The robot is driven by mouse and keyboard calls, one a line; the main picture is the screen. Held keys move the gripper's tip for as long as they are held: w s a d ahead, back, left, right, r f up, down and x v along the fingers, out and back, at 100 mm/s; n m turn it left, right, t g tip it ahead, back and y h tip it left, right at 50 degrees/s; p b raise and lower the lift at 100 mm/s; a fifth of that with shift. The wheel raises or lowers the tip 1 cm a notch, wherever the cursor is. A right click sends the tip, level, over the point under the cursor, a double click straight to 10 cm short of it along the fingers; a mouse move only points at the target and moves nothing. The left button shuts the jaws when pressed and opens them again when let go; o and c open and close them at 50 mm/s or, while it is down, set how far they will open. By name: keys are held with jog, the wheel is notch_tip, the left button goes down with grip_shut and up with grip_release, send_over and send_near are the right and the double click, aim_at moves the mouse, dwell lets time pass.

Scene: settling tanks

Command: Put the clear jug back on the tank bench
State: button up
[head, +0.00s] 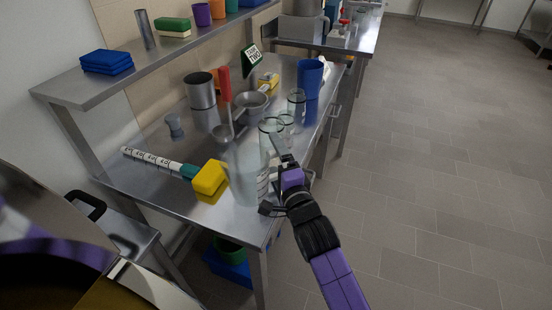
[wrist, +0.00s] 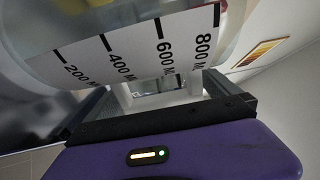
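The clear jug (head: 245,178) is see-through, with black volume marks on a white strip. In the head view it is in front of the near right part of the steel bench (head: 150,183); I cannot tell whether its base touches the top. My gripper (head: 277,184) is at the jug's right side, by the bench's right edge. In the wrist view the jug (wrist: 110,45) fills the top, with marks from 200 to 800. My gripper (wrist: 160,105) has its dark fingers apart, with pale jug material between them, and seems shut on it.
A metal ladle or funnel (head: 250,102) and a steel cup (head: 201,95) are farther back. The floor right of the bench is clear.

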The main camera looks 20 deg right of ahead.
jog(key=shift+r, duration=0.15)
jog(key=s+b, duration=0.1)
jog(key=s, duration=1.1)
jog(key=shift+a+b, duration=0.35)
jog(key=shift+a, duration=0.1)
jog(key=s+a+f+n+g+y, duration=0.1)
jog(key=s+f+n, duration=0.35)
jog(key=s, duration=0.55)
jog(key=s+f+n+g, duration=0.1)
jog(key=s+f+n, duration=0.3)
jog(key=s, duration=0.5)
jog(key=s+r+n, duration=0.2)
jog(key=s+n, duration=0.3)
jog(key=s, duration=0.3)
jog(key=s+r+n+g, duration=0.1)
jog(key=s+r+n, duration=0.2)
jog(key=s+n, duration=0.2)
jog(key=shift+s+a, duration=0.15)
jog(key=shift+s, duration=1.6)
jog(key=shift+n, duration=0.25)
